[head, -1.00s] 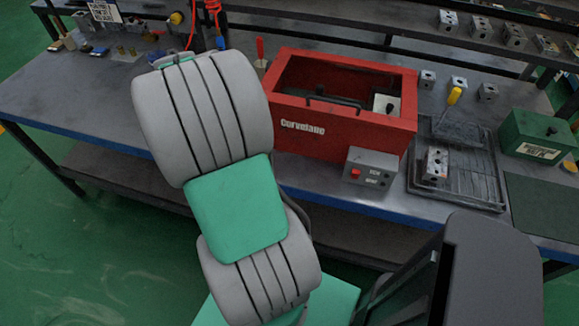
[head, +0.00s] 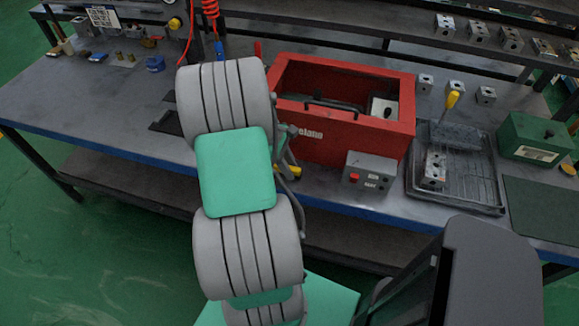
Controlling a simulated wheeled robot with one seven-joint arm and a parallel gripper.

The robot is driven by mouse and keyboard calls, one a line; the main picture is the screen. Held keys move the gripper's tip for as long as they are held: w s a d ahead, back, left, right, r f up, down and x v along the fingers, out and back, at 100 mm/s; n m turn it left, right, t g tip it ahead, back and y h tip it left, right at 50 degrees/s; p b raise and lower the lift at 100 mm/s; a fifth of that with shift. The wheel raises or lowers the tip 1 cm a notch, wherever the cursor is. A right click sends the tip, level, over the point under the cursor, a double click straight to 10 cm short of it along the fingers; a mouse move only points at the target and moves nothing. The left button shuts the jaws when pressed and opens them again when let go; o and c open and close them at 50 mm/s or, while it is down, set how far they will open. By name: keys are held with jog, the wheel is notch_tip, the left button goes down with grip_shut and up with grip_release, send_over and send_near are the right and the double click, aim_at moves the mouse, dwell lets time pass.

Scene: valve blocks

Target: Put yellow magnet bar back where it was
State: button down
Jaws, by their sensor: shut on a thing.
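My gripper (head: 286,158) shows only partly, past the right edge of my arm and in front of the red box; the arm hides most of it. A small yellow piece, which looks like the yellow magnet bar (head: 293,170), shows at the gripper, just below the red box's lower left part. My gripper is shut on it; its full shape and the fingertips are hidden.
The red box (head: 385,135) is open-topped, with a grey switch box (head: 369,173) in front. Right of it is a dark tray (head: 478,200) with a valve block (head: 434,170) and a yellow-handled tool (head: 453,99). A green box (head: 536,137) stands farther right.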

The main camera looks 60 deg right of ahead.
jog(key=c, duration=1.2)
grip_release()
jog(key=shift+f, duration=0.1)
jog(key=shift+o, duration=0.2)
jog(key=d+p+v, duration=0.1)
jog(key=v, duration=1.1)
jog(key=w+a+r+t+h, duration=0.2)
jog(key=w+a+r+t, duration=0.15)
jog(key=w+a, duration=0.7)
jog(key=a+r+t+y, duration=0.1)
jog(key=a+t, duration=0.1)
jog(key=a, duration=1.1)
jog(key=w+a+r+m+t+y, duration=0.1)
jog(key=a+t, duration=0.1)
jog(key=a, duration=1.2)
jog(key=shift+a+r+m+y, duration=0.25)
jog(key=shift+r+m+y, duration=0.05)
jog(key=shift+r, duration=0.05)
